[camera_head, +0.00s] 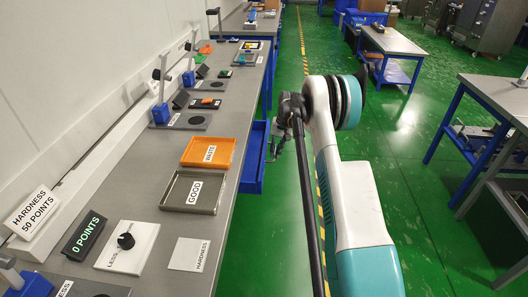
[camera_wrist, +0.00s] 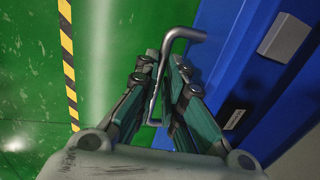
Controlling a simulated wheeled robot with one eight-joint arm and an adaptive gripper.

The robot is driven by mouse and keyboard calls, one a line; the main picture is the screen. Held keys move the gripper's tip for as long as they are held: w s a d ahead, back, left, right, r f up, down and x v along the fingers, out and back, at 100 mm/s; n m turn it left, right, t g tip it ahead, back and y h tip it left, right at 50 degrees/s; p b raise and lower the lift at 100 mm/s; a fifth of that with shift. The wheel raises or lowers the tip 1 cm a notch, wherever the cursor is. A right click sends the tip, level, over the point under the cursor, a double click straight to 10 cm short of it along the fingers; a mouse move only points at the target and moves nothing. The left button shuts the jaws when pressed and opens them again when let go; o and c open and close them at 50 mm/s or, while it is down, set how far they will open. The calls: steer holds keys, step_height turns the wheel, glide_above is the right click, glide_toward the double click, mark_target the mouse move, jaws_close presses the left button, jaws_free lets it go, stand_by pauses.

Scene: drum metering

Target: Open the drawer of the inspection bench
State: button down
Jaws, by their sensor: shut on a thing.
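The inspection bench (camera_head: 230,148) is a long grey-topped bench along the left wall in the head view. Its blue drawer (camera_head: 254,160) stands out from the bench's right side, and part of its inside shows. The drawer front (camera_wrist: 235,75) fills the right of the wrist view. The grey bent-bar handle (camera_wrist: 185,34) runs between my gripper's fingers. My gripper (camera_wrist: 163,68) is shut on this handle, in front of the drawer. In the head view my gripper (camera_head: 277,140) is small and dark, partly hidden by my arm.
An orange WASTE tray (camera_head: 187,163) and a grey GOOD tray (camera_head: 166,206) lie on the bench top. Green floor with a yellow-black stripe (camera_wrist: 68,60) runs beside the bench. A blue-legged table (camera_head: 492,92) stands at the right.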

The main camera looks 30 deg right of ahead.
steer(key=s+d, duration=0.7)
steer(key=d, duration=0.3)
steer(key=shift+p, duration=0.4)
steer(key=shift+d, duration=0.1)
steer(key=c, duration=1.7)
jaws_free()
steer(key=r, duration=0.4)
steer(key=d+r, duration=0.1)
steer(key=r, duration=0.3)
steer(key=s+d+r, duration=0.1)
steer(key=r, duration=0.2)
steer(key=shift+r, duration=0.4)
